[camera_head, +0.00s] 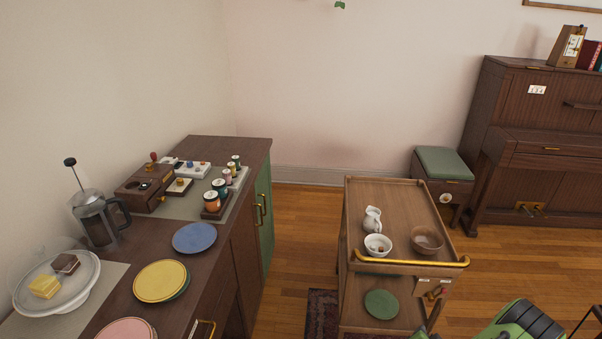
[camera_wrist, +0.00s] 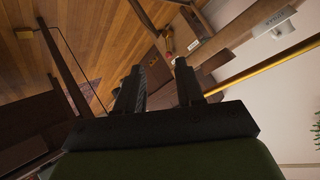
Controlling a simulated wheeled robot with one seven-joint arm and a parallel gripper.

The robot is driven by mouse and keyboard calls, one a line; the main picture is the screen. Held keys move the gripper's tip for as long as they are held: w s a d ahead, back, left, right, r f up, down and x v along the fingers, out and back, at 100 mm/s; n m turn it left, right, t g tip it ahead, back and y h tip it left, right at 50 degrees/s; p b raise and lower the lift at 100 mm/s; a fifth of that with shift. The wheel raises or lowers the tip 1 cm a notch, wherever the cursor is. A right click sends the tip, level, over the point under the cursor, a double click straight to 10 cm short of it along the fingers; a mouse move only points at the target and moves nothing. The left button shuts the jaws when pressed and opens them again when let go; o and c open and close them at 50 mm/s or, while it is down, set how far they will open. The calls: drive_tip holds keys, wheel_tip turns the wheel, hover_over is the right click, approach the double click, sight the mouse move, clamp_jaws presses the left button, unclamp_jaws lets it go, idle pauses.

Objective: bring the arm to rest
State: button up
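My gripper (camera_wrist: 158,72) shows in the wrist view with its two dark fingers apart and nothing between them, so it is open and empty. The wrist view is strongly tilted, with the wooden floor and parts of furniture beyond the fingers. In the head view, a green and black part of my arm (camera_head: 520,322) shows at the bottom right edge, to the right of the wooden trolley (camera_head: 362,200). The fingers cannot be made out clearly in the head view.
The trolley carries a white jug (camera_head: 372,219), a white bowl (camera_head: 378,245) and a brown bowl (camera_head: 427,240). A dark counter (camera_head: 225,234) with plates and a French press (camera_head: 97,220) stands left. A piano (camera_head: 510,140) and stool (camera_head: 443,163) stand behind. Bare floor (camera_head: 530,257) lies right of the trolley.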

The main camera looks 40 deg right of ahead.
drive_tip(key=w+a+r+n+t+y, duration=0.1)
drive_tip(key=w+r+n+t+y, duration=0.15)
drive_tip(key=w+r, duration=0.4)
drive_tip(key=w+a+r+n+t+y, duration=0.1)
drive_tip(key=w+a+r+n+t, duration=0.2)
drive_tip(key=w, duration=0.6)
drive_tip(key=w+a+r+n+y+p, duration=0.1)
drive_tip(key=w+a+r+n+y, duration=0.2)
drive_tip(key=w+a+r+n, duration=0.45)
drive_tip(key=w+a+r+n+y+p, duration=0.1)
drive_tip(key=w+a+r+n+y, duration=0.25)
drive_tip(key=a+r, duration=0.5)
drive_tip(key=s+a+r+n+g, duration=0.2)
drive_tip(key=a+r, duration=0.3)
drive_tip(key=a, duration=0.7)
drive_tip(key=s+a+r+g+p, duration=0.1)
drive_tip(key=s+a+r, duration=0.2)
drive_tip(key=s, duration=0.4)
drive_tip(key=s+a+r+g+p, duration=0.1)
drive_tip(key=s+a+r, duration=0.3)
drive_tip(key=s, duration=0.4)
drive_tip(key=shift+s+a+r+n, duration=0.25)
drive_tip(key=shift+s+r+n, duration=0.05)
drive_tip(key=shift+r+n, duration=0.2)
